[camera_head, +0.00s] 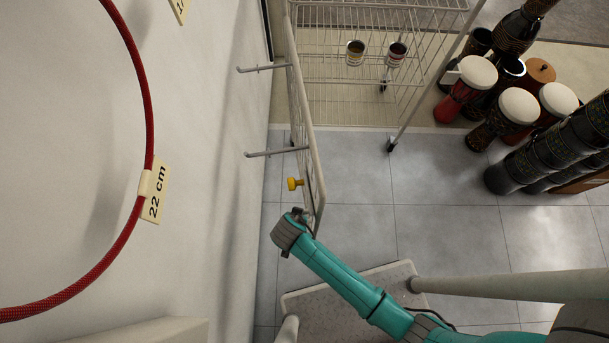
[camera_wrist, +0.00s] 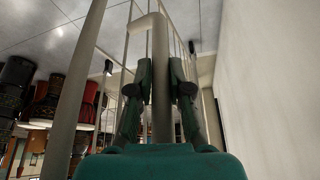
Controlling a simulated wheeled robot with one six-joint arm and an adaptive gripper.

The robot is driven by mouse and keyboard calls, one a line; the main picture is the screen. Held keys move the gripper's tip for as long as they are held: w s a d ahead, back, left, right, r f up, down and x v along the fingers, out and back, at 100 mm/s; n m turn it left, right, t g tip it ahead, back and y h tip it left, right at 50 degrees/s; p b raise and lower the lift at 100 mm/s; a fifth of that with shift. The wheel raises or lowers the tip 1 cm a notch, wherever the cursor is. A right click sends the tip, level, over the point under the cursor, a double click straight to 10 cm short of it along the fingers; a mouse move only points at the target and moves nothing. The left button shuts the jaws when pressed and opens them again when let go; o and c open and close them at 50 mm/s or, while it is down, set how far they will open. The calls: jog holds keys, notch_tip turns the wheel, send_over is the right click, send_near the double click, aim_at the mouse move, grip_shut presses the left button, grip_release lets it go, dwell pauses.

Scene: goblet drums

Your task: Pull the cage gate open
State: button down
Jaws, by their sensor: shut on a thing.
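The cage gate (camera_head: 307,130) is a pale wire panel in a tube frame, seen nearly edge-on in the head view. It stands out from the cage (camera_head: 375,90) toward me, along the wall, at a wide angle to the cage front. A yellow knob (camera_head: 294,184) and two prongs stick out on its left side. My gripper (camera_head: 305,214) is at the gate's near end. In the wrist view the two dark fingers (camera_wrist: 160,92) are closed on either side of an upright pale tube of the gate (camera_wrist: 160,60). The exact finger contact is partly hidden in the head view.
A white wall (camera_head: 200,120) runs close on the left, with a red hoop (camera_head: 147,110) on it. Several goblet drums (camera_head: 515,107) stand at the right. Two small cups (camera_head: 355,52) are in the cage. Tiled floor (camera_head: 450,235) is clear between gate and drums.

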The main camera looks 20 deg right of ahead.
jog(key=shift+a, duration=0.1)
dwell(0.3)
jog(key=c, duration=1.1)
grip_release()
jog(key=v, duration=1.2)
